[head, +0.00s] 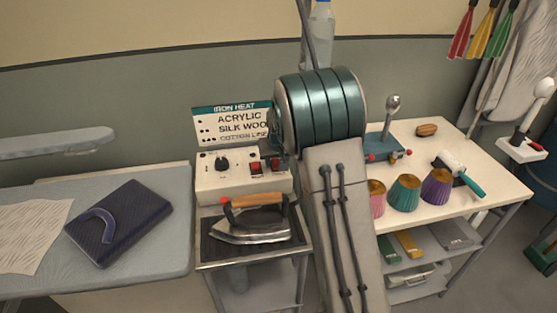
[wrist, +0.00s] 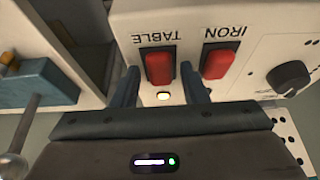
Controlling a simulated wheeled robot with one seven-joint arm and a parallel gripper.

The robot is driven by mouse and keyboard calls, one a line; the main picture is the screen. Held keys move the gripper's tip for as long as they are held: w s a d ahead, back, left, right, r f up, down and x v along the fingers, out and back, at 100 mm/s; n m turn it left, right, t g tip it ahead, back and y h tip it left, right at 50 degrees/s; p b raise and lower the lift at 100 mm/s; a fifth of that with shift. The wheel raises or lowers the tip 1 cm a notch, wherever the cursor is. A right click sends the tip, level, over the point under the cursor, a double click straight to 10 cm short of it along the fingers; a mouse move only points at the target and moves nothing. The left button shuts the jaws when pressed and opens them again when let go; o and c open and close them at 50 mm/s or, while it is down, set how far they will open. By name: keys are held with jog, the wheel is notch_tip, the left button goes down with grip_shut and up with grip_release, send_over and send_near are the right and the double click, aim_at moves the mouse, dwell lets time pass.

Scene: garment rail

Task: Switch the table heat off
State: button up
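The control box (head: 215,187) stands behind the iron, with a black knob and two red switches on its front. In the wrist view, the red TABLE switch (wrist: 160,68) and the red IRON switch (wrist: 217,62) sit side by side, their labels upside down. A small lamp (wrist: 163,96) by the TABLE switch glows pale. I cannot tell the switches' rocker positions. My gripper (wrist: 161,76) is open, with one finger on each side of the TABLE switch and nothing held. I cannot tell if a finger touches the panel. In the head view my arm largely hides the gripper.
The iron (head: 252,222) rests on a dark pad below the box. The knob (wrist: 289,78) is beside the IRON switch. An IRON HEAT sign (head: 232,124) stands behind. The ironing board (head: 165,190) is left; a table with colored cups (head: 404,193) is right.

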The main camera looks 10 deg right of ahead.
jog(key=c, duration=0.7)
jog(key=shift+o, duration=0.2)
jog(key=p, duration=0.1)
jog(key=g+p, duration=0.1)
jog(key=shift+w+r+p, duration=0.2)
jog(key=shift+r+p, duration=0.15)
jog(key=shift+w+g+p, duration=0.15)
jog(key=shift+g+p, duration=0.55)
jog(key=shift+p, duration=0.1)
jog(key=shift+f+g+p, duration=0.2)
jog(key=shift+g+p, duration=0.1)
jog(key=o, duration=1)
jog(key=shift+r, duration=0.1)
